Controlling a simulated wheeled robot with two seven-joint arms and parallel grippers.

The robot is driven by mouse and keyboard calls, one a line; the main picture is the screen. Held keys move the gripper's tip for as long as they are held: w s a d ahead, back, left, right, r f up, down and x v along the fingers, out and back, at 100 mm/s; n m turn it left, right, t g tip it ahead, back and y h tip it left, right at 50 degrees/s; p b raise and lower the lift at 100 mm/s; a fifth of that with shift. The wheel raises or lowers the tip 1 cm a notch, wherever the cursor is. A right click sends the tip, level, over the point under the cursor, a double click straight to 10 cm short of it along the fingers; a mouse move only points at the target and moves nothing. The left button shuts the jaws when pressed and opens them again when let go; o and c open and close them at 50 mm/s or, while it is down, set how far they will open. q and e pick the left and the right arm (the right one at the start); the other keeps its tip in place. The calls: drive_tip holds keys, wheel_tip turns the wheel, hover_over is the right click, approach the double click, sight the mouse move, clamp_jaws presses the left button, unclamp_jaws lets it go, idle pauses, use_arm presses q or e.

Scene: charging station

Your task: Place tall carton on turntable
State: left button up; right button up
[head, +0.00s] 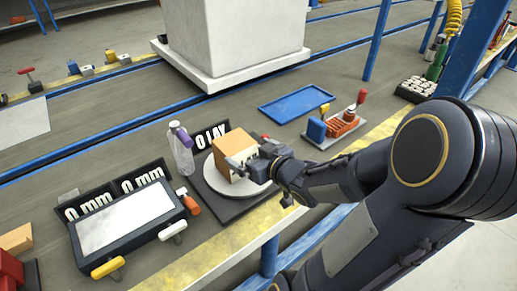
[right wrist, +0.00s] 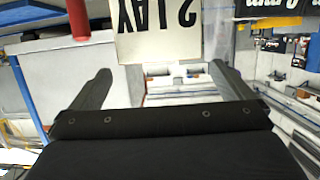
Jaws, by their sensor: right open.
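A tan box-shaped carton (head: 233,151) stands upright on the round pale turntable (head: 222,186), on a dark base. A white label shows low on its near side, partly hidden by my right gripper. My right gripper (head: 247,165) is at the carton's right side, close to it; whether they touch is unclear. In the right wrist view its fingers (right wrist: 160,88) are spread wide apart, with no carton clearly between them. My left gripper is not in view.
A clear bottle (head: 182,153) stands left of the turntable, before a black sign (head: 211,134). A white-topped panel (head: 125,217) lies at front left. A blue tray (head: 296,104) lies behind right. A cream panel with inverted dark lettering (right wrist: 156,32) shows in the wrist view.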

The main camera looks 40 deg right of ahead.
drive_tip(key=s+a+r+g+y+p, duration=0.1)
drive_tip(key=s+a+g+y, duration=0.4)
drive_tip(key=s+a+g, duration=0.4)
drive_tip(key=s+a, duration=0.5)
drive_tip(key=a, duration=0.3)
drive_tip(key=shift+s+a, duration=0.15)
drive_tip(key=shift+s, duration=0.05)
wheel_tip(320, 180, up, 29)
drive_tip(key=p, duration=2.9)
drive_tip(key=shift+r, duration=0.1)
